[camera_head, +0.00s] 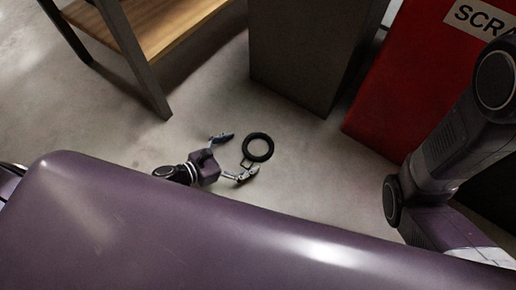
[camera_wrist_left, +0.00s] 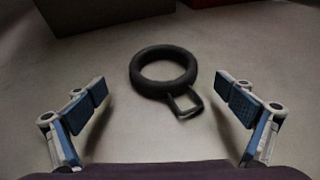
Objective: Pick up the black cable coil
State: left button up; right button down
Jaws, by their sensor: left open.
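The black cable coil (camera_head: 258,148) is a dark ring with a small rectangular loop on one side. It lies flat on the grey floor. It also shows in the left wrist view (camera_wrist_left: 164,72), ahead of the fingers, with its rectangular loop pointing back toward the gripper. My left gripper (camera_head: 231,157) is open and low over the floor, just left of the coil. In the left wrist view its two blue-padded fingers (camera_wrist_left: 168,108) are spread wide, with nothing between the tips but floor and the loop's end near them. My right gripper is out of view.
A grey box-like block (camera_head: 303,58) stands on the floor behind the coil. A red container (camera_head: 415,85) with a partly visible label is to its right. A wooden-shelved stand (camera_head: 165,30) with dark legs is at the upper left. Floor around the coil is clear.

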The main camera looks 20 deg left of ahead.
aim_at(253, 152)
pick_arm(q)
jog(key=b+x, duration=0.1)
jog(key=x, duration=0.1)
jog(key=shift+w+d+f, duration=0.15)
jog(key=shift+d+f, duration=0.05)
jog(key=shift+d, duration=0.05)
jog(key=shift+w+d+f+b, duration=0.1)
jog(key=shift+w+d+b, duration=0.25)
jog(key=shift+w+d, duration=0.1)
jog(key=c, duration=1.6)
